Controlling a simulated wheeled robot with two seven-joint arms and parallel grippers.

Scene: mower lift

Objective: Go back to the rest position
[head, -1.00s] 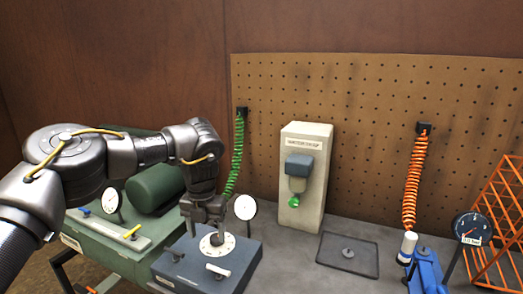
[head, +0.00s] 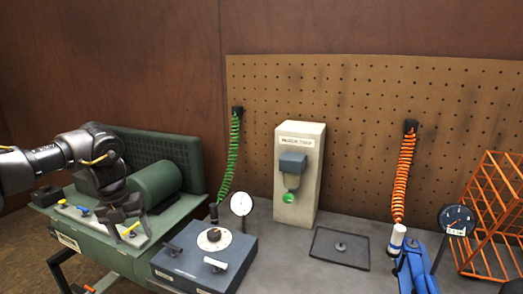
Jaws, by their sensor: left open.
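My left gripper (head: 121,217) is open. It hangs at the left over the front panel of the green machine (head: 185,215), near its yellow lever (head: 130,229). I cannot tell whether it touches the panel. No object shows between its fingers. The blue-grey box (head: 205,258) to its right carries a white round dial with a dark knob (head: 213,238) and a white handle (head: 215,264), all clear of the gripper. My right gripper is not in view.
A white gauge (head: 241,204) stands behind the box. A beige unit (head: 299,170), a dark tray (head: 341,248), a blue tool (head: 417,267), a dark gauge (head: 457,220) and an orange rack (head: 496,215) stand further right. Green (head: 233,155) and orange (head: 403,175) coiled hoses hang from the pegboard.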

